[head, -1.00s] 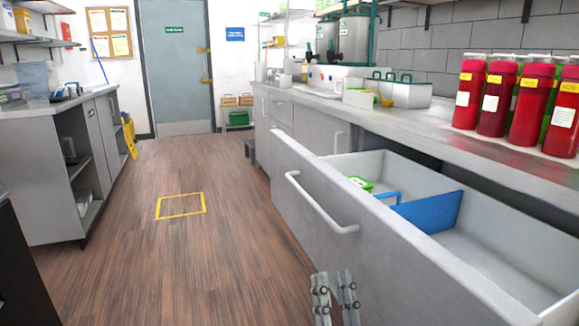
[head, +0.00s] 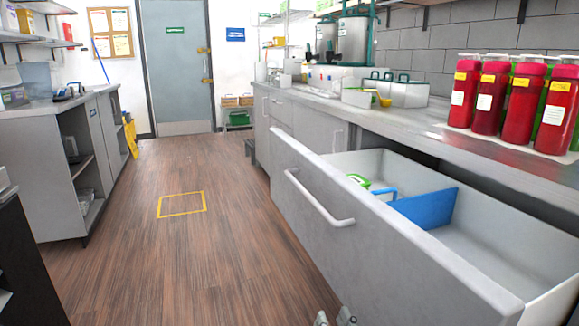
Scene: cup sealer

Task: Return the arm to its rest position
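My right gripper (head: 335,318) shows only as two fingertips at the bottom edge of the head view, in front of the open drawer's face. The fingertips are a little apart with a gap between them, and nothing shows between them. The rest of this gripper is cut off by the frame. The grey drawer (head: 400,262) is pulled out on the right, with a bar handle (head: 318,200) on its front. My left gripper is not in view.
The open drawer holds a blue divider (head: 425,208) and a green-topped item (head: 358,180). Several red bottles (head: 522,108) stand on the counter above it. A yellow square (head: 181,204) marks the clear wooden floor. A grey cabinet (head: 60,160) stands at left.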

